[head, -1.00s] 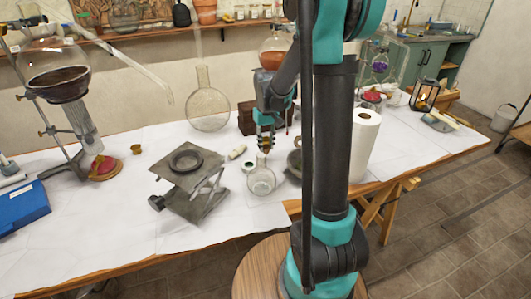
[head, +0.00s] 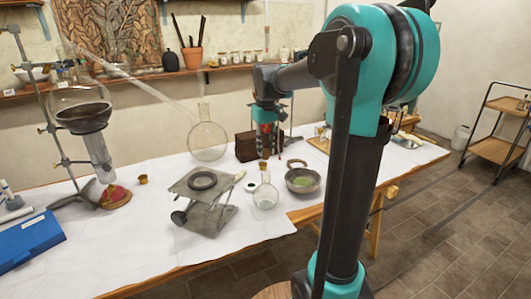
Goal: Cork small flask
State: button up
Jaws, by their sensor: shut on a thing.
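The small flask (head: 265,196) is clear glass with a round body and a narrow neck. It stands upright on the white table, right of the lab jack. My gripper (head: 266,153) points down just above the flask's neck. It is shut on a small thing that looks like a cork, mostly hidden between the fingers. I cannot tell whether this touches the flask's mouth. A brown cork (head: 143,179) stands apart on the table to the left.
The lab jack (head: 208,205) with a dark ring stands left of the flask. A grey bowl (head: 303,182) with green contents stands close on its right. A large round flask (head: 207,141) and a dark wooden box (head: 246,146) are behind.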

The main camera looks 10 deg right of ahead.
aim_at(266, 158)
jog(key=shift+f, duration=2.25)
jog(key=shift+f, duration=1.4)
dwell(2.7)
jog(key=o, duration=1.5)
jog(key=shift+r, duration=3.5)
